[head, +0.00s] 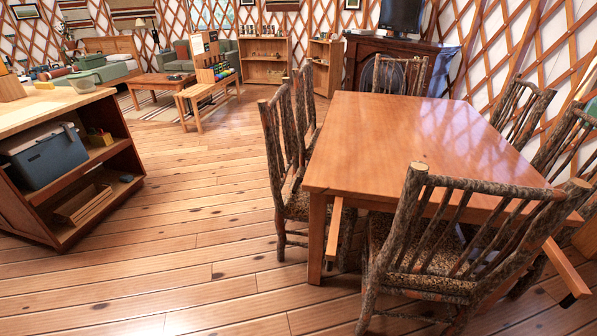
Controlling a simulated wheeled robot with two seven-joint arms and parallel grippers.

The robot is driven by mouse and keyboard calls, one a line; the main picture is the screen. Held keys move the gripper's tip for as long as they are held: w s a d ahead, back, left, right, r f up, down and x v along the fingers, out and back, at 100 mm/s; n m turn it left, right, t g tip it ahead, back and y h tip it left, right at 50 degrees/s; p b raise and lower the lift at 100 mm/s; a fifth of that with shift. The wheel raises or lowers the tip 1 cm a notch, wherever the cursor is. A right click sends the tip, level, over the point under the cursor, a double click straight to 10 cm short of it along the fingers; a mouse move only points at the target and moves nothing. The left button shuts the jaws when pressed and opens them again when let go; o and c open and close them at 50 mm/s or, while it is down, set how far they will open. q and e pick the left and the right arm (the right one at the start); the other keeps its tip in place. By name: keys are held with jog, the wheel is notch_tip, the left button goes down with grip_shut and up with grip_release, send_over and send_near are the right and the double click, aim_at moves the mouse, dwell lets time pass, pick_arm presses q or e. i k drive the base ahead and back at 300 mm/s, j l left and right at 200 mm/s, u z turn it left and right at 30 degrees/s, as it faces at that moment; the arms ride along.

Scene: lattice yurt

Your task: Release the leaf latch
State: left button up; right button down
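A wooden table (420,135) with a glossy orange-brown top stands at the right in the head view. A narrow wooden bar (334,230) shows below its near left edge, beside a table leg. Another bar (566,268) slants out at the lower right, with a small dark piece at its lower end. I cannot make out which part, if any, is the leaf latch. A rustic chair (455,235) stands at the near side and hides much of the table's near edge and underside. Neither of my grippers is in view.
More rustic chairs stand around the table, including one at its left side (280,165). A wooden shelf unit (122,160) holding a blue-grey cooler (47,156) is at the left. The plank floor (190,235) between shelf and table is clear.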

aim_at(298, 180)
jog(key=i+j+z, duration=0.2)
jog(key=j+z, duration=0.2)
jog(key=j, duration=0.65)
jog(key=j+z, duration=0.4)
jog(key=j, duration=0.7)
jog(key=i, duration=0.05)
